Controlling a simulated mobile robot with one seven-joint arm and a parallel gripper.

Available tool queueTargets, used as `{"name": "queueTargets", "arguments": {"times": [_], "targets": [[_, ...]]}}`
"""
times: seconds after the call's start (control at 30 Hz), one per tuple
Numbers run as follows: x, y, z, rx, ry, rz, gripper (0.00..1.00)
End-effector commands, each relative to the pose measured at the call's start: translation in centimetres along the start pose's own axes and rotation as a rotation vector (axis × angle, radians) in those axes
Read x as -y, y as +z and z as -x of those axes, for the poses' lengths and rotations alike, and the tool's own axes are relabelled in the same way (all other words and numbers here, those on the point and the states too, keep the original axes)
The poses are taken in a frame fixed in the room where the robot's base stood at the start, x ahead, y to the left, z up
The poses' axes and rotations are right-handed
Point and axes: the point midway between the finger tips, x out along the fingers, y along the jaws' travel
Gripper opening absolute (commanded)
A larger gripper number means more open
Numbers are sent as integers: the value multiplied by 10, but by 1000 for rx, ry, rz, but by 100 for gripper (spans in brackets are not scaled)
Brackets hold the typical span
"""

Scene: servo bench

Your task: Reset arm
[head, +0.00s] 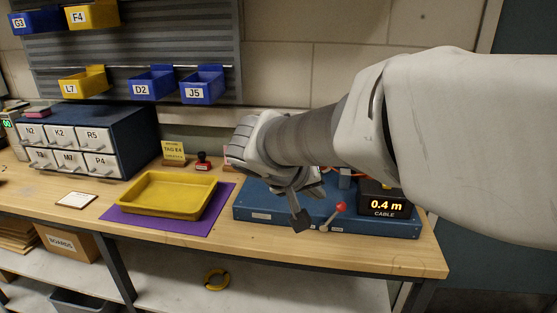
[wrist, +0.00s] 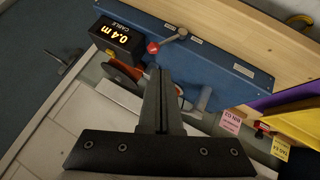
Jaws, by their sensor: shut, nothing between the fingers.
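My arm reaches in from the right of the head view, and my gripper (head: 300,218) hangs above the front of the blue bench unit (head: 272,212). In the wrist view my gripper (wrist: 162,78) has its fingers together, with nothing between them. The fingertips are just left of this lever in the head view; I cannot tell the exact gap. A display reading "0.4 m CABLE" (head: 385,205) sits on the unit's right end. My arm hides the unit's back part.
A yellow tray (head: 167,205) lies on a purple mat (head: 122,217) to the left. A drawer cabinet (head: 128,130) stands at the back left, with labelled bins (head: 202,88) above. A stamp (head: 203,160) and a yellow card (head: 173,150) stand behind the tray. The bench front edge is clear.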

Motion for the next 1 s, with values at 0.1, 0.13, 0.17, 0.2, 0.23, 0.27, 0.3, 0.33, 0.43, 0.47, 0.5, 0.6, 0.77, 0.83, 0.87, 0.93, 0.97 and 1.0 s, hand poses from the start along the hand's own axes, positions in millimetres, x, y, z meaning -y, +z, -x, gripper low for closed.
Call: {"name": "queueTargets", "arguments": {"times": [0.1, 0.13, 0.17, 0.2, 0.23, 0.27, 0.3, 0.33, 0.43, 0.47, 0.5, 0.6, 0.77, 0.83, 0.87, 0.93, 0.97, 1.0], "targets": [[0, -1, 24, -2, -2, 1, 0], [1, -1, 28, -3, -2, 1, 0], [1, -1, 32, -2, -1, 1, 0], [1, -1, 36, -2, -1, 1, 0], [1, -1, 38, -2, -1, 1, 0], [1, 0, 40, -1, -1, 1, 0], [1, 0, 43, 1, -1, 0, 0], [-1, 0, 44, 4, -3, 0, 0], [-15, 7, 51, 35, -19, 0, 0], [-22, 10, 54, 49, -30, 0, 0], [-32, 17, 58, 74, -48, 1, 0], [-59, 38, 72, 140, -117, 3, 0], [-88, 74, 100, 199, -268, -3, 0], [-95, 86, 113, 200, -333, -11, 0], [-97, 91, 118, 197, -359, -13, 0], [-99, 98, 127, 183, -411, -21, 0], [-100, 101, 131, 175, -430, -24, 0], [-100, 104, 135, 166, -452, -27, 0]]}}
